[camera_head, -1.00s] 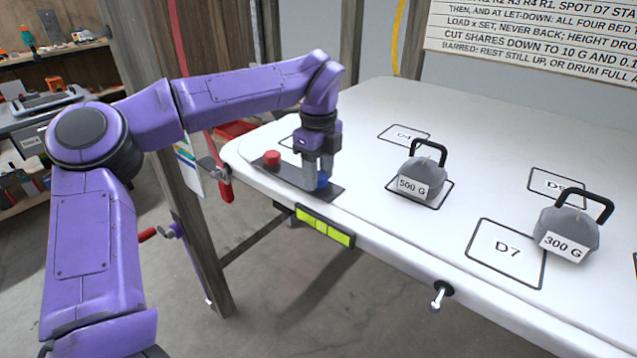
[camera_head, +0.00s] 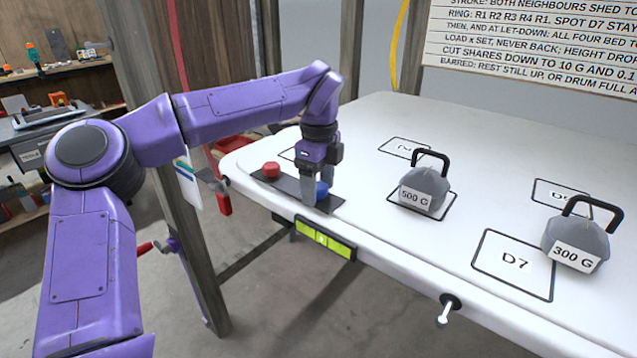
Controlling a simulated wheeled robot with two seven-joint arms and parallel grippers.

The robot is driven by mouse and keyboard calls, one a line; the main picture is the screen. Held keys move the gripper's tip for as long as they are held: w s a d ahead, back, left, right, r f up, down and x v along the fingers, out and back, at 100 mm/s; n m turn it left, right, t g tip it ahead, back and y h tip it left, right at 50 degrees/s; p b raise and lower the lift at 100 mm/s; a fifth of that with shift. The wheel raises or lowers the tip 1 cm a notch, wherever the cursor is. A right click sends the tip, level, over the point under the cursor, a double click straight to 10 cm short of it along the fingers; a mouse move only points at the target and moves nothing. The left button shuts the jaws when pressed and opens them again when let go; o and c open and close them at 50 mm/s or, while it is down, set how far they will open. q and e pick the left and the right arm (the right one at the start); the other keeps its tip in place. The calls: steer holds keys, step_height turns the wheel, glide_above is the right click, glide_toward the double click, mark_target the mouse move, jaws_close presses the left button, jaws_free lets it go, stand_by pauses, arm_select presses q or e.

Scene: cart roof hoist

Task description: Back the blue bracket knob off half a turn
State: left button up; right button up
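The blue knob (camera_head: 321,191) sits on a dark bracket plate (camera_head: 292,187) at the white board's near left corner. My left gripper (camera_head: 315,190) points down at the blue knob, with one grey finger in front of its left side. The other finger is mostly hidden, so I cannot tell whether the fingers press on the knob. A red knob (camera_head: 271,170) stands on the same plate, to the left and apart from the gripper. My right gripper is out of view.
A 500 G weight (camera_head: 425,190) and a 300 G weight (camera_head: 575,243) stand on the board (camera_head: 400,240), right of the gripper. A yellow-green level (camera_head: 325,239) is on the board's front edge below the plate. A wooden post (camera_head: 190,250) stands left of the board.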

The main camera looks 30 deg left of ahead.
mark_target(319, 185)
arm_select(q)
steer(key=shift+r, duration=0.1)
step_height(319, 185, up, 10)
steer(key=p, duration=0.1)
steer(key=shift+r, duration=0.25)
stand_by(0.5)
